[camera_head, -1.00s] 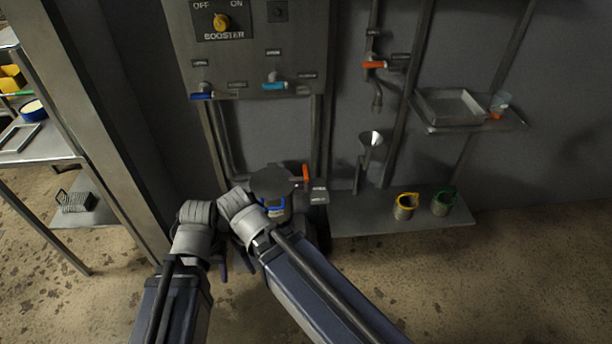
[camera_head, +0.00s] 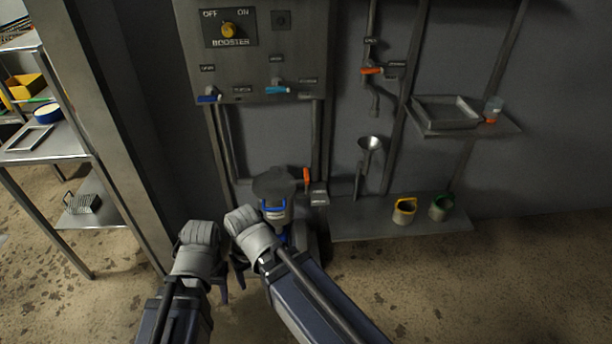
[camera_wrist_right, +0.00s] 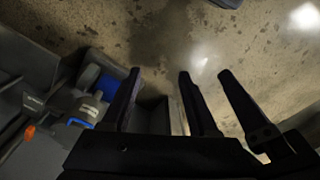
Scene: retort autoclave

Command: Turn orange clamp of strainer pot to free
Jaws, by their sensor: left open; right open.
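The strainer pot (camera_head: 272,183) looks like the dark, round-lidded vessel low against the wall, with a blue handle on its front. An upright orange clamp lever (camera_head: 306,176) stands at its right rear. In the right wrist view the orange lever (camera_wrist_right: 29,132) is at the lower left, near the blue handle (camera_wrist_right: 79,123). My right gripper (camera_head: 239,276) is open and empty, pointing down in front and left of the pot, apart from the lever. My left gripper (camera_head: 221,288) is open, lower and close beside it. The right arm hides part of the pot's lower body.
A control panel (camera_head: 255,75) with a booster knob and levers hangs above. A post (camera_head: 110,130) and rack stand at left. Floor in front is open.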

